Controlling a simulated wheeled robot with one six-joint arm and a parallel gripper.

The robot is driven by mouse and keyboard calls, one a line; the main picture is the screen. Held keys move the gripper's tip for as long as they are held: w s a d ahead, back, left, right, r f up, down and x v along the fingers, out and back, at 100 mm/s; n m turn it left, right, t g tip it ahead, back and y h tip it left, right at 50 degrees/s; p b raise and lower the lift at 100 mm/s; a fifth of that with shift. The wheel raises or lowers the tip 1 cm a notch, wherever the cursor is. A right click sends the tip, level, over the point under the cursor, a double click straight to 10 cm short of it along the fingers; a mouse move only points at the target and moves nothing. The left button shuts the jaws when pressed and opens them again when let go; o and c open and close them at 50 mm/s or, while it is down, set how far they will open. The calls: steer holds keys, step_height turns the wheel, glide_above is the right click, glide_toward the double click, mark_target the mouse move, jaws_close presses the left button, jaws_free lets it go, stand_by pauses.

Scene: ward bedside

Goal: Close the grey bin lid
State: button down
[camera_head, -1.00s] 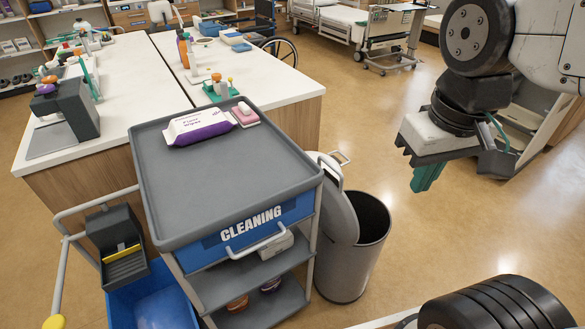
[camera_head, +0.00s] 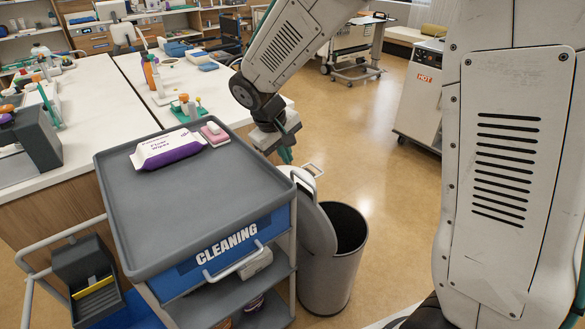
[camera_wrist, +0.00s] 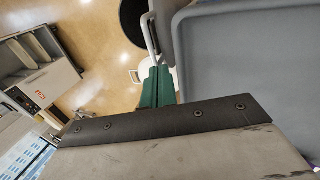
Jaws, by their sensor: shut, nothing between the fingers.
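The grey bin (camera_head: 328,285) stands on the floor at the right side of the cleaning cart. Its lid (camera_head: 317,228) is open, tipped up beside the cart, and the dark mouth of the bin (camera_head: 349,226) shows to its right. My gripper (camera_head: 287,156) is above and behind the raised lid, near its top edge, with green fingers shut and empty. In the wrist view the green fingers (camera_wrist: 158,88) point toward a pale loop handle (camera_wrist: 151,36), and the dark bin mouth (camera_wrist: 133,20) lies beyond. I cannot tell whether the fingers touch the lid.
The cleaning cart (camera_head: 120,225) stands close left of the bin, with a wipes pack (camera_head: 168,149) and a pink sponge (camera_head: 214,134) on top. White counters (camera_head: 105,90) stand behind. A white cabinet marked HOT (camera_head: 423,90) stands at right.

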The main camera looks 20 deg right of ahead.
steer(key=x, duration=0.9)
steer(key=shift+f, duration=0.2)
steer(key=shift+w+d, duration=0.1)
steer(key=shift+d, duration=0.05)
